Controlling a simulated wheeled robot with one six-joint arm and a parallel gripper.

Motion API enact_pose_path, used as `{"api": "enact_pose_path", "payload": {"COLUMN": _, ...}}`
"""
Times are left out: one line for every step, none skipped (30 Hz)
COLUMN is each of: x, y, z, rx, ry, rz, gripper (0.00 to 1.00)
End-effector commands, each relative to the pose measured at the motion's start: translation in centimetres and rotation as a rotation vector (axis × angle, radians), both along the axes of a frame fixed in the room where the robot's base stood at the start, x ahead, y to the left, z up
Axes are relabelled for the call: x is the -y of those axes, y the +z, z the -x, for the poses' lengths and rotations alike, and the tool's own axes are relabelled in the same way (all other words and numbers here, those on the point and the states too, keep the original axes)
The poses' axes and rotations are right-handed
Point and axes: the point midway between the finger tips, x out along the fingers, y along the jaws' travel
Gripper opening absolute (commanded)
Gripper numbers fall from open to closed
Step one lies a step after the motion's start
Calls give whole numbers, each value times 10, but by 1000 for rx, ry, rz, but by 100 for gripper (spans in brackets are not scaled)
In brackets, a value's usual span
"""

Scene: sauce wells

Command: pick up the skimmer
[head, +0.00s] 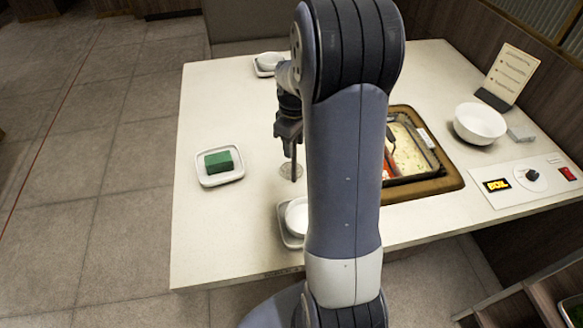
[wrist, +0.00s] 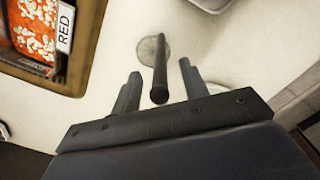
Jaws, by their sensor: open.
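The skimmer shows in the wrist view as a dark handle (wrist: 160,80) with a round mesh head (wrist: 148,50) at its far end on the pale counter. In the head view its mesh head (head: 287,173) shows just under my gripper (head: 290,150). My gripper is open, and in the wrist view its two fingers (wrist: 160,72) stand on either side of the handle, with a visible gap on each side. The handle seems to point up toward the wrist camera. My arm hides part of the counter in the head view.
A hot pot with red and pale broths (head: 413,155) is sunk in the counter (head: 225,100). A green block (head: 219,162) sits on a white dish to the left. A white bowl (head: 297,216) on a tray stands in front; another bowl (head: 480,123) is at right.

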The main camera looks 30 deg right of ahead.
Motion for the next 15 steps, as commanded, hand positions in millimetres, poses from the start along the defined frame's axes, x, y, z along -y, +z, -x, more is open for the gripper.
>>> {"api": "enact_pose_path", "payload": {"x": 0, "y": -3, "z": 0, "rx": -1, "ry": 0, "rz": 0, "gripper": 42}}
{"api": "enact_pose_path", "payload": {"x": 0, "y": -4, "z": 0, "rx": -1, "ry": 0, "rz": 0, "gripper": 42}}
{"api": "enact_pose_path", "payload": {"x": 0, "y": -5, "z": 0, "rx": 0, "ry": 0, "rz": 0, "gripper": 42}}
{"api": "enact_pose_path", "payload": {"x": 0, "y": -5, "z": 0, "rx": 0, "ry": 0, "rz": 1, "gripper": 42}}
{"api": "enact_pose_path", "payload": {"x": 0, "y": -5, "z": 0, "rx": 1, "ry": 0, "rz": 0, "gripper": 42}}
{"api": "enact_pose_path", "payload": {"x": 0, "y": -5, "z": 0, "rx": 1, "ry": 0, "rz": 0, "gripper": 42}}
{"api": "enact_pose_path", "payload": {"x": 0, "y": -5, "z": 0, "rx": 1, "ry": 0, "rz": 0, "gripper": 42}}
{"api": "enact_pose_path", "payload": {"x": 0, "y": -5, "z": 0, "rx": 1, "ry": 0, "rz": 0, "gripper": 42}}
{"api": "enact_pose_path", "payload": {"x": 0, "y": -5, "z": 0, "rx": 1, "ry": 0, "rz": 0, "gripper": 41}}
{"api": "enact_pose_path", "payload": {"x": 0, "y": -5, "z": 0, "rx": 1, "ry": 0, "rz": 0, "gripper": 38}}
{"api": "enact_pose_path", "payload": {"x": 0, "y": -5, "z": 0, "rx": 1, "ry": 0, "rz": 0, "gripper": 36}}
{"api": "enact_pose_path", "payload": {"x": 0, "y": -5, "z": 0, "rx": 1, "ry": 0, "rz": 0, "gripper": 32}}
{"api": "enact_pose_path", "payload": {"x": 0, "y": -5, "z": 0, "rx": 1, "ry": 0, "rz": 0, "gripper": 30}}
{"api": "enact_pose_path", "payload": {"x": 0, "y": -5, "z": 0, "rx": 1, "ry": 0, "rz": 0, "gripper": 28}}
{"api": "enact_pose_path", "payload": {"x": 0, "y": -5, "z": 0, "rx": 1, "ry": 0, "rz": 0, "gripper": 24}}
